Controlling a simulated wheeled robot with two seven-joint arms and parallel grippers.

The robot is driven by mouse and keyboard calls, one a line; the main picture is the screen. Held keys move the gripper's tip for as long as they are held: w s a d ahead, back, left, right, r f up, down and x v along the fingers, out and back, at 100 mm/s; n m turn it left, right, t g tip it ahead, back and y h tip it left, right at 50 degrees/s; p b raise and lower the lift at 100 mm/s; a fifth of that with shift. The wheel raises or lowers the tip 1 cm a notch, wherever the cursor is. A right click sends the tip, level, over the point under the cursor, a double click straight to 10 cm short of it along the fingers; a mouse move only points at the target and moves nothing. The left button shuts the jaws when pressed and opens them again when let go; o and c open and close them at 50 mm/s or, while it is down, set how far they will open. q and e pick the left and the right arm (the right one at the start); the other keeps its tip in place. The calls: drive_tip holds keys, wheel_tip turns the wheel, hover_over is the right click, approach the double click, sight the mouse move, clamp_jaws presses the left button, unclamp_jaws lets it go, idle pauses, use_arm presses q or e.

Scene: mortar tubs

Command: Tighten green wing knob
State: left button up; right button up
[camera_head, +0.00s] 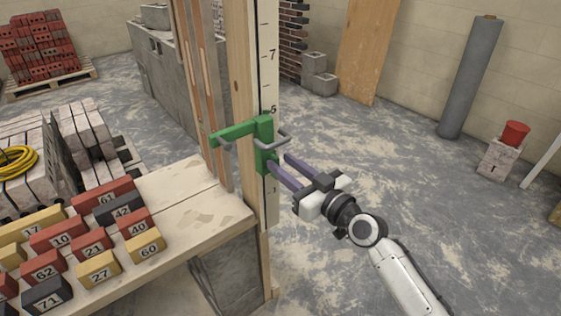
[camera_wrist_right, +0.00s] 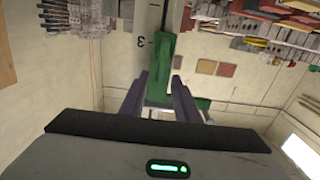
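A green clamp bracket (camera_head: 243,132) sits around the upright wooden post, with one arm reaching left and a green block on the post's right face. Grey curved metal pieces (camera_head: 272,143) show by it. I cannot pick out a separate green wing knob. My right gripper (camera_head: 278,167) reaches in from the right, its two purple fingers apart and pointing at the green block. In the right wrist view the green part (camera_wrist_right: 163,62) stands between the fingertips of the right gripper (camera_wrist_right: 160,78); contact cannot be told. My left gripper is not in view.
The wooden post (camera_head: 245,50) carries a number scale (camera_head: 270,60). A bench (camera_head: 215,215) with several numbered blocks (camera_head: 97,268) stands left of it. Grey blocks (camera_head: 320,80) and a grey roll (camera_head: 468,80) stand behind.

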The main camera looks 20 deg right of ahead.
drive_tip(key=shift+x, duration=1)
drive_tip(key=shift+c, duration=0.4)
clamp_jaws()
